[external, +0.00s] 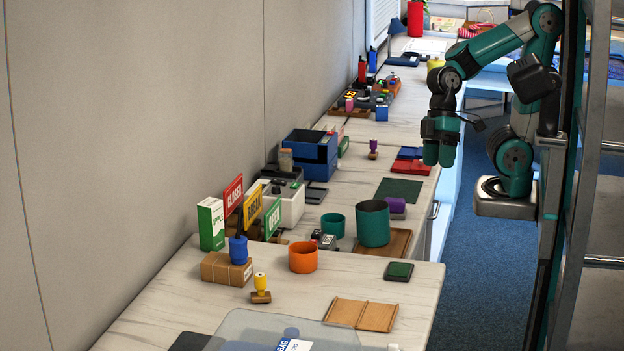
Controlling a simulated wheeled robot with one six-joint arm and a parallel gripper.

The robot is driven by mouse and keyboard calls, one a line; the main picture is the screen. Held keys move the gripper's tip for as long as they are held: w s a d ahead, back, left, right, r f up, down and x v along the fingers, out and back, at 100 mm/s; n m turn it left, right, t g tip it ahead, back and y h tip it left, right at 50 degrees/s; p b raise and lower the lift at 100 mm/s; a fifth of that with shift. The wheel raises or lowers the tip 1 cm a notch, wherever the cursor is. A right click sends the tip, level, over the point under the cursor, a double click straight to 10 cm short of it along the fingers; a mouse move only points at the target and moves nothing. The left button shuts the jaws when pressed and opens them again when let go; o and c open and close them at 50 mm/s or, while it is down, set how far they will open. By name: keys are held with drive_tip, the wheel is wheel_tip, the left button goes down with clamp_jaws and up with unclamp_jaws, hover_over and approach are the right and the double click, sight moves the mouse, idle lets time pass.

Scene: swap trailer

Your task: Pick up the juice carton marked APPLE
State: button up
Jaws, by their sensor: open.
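The juice carton marked APPLE (211,224) is a white and green box. It stands upright on the counter at the left, close to the wall, beside a red CLOSED sign. My gripper (439,162) hangs fingers down at the upper right, above the counter's right edge. It is open, holds nothing visible, and is far from the carton.
Red, yellow and green signs (252,207) stand just right of the carton. A brown box (226,269) with a blue item is in front of it. An orange cup (303,257) and a dark green cup (373,223) stand farther right. Bare counter (352,280) lies in front of the cups.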

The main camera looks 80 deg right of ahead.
drive_tip(key=o, duration=0.4)
wheel_tip(320, 180, up, 7)
drive_tip(key=m+t+h+p, duration=0.2)
drive_tip(key=m+t+p, duration=0.4)
drive_tip(key=m+p, duration=0.2)
hover_over(214, 202)
drive_tip(key=s+d, duration=0.4)
drive_tip(key=s, duration=0.4)
drive_tip(key=p+x, duration=0.1)
drive_tip(key=x, duration=0.3)
drive_tip(key=p+x, duration=0.1)
drive_tip(key=x, duration=0.2)
drive_tip(key=p+x, duration=0.1)
drive_tip(key=x, duration=0.3)
drive_tip(key=shift+a+f, duration=0.3)
drive_tip(key=shift+a, duration=0.05)
drive_tip(key=shift+p+x, duration=0.95)
drive_tip(key=shift+x, duration=1.5)
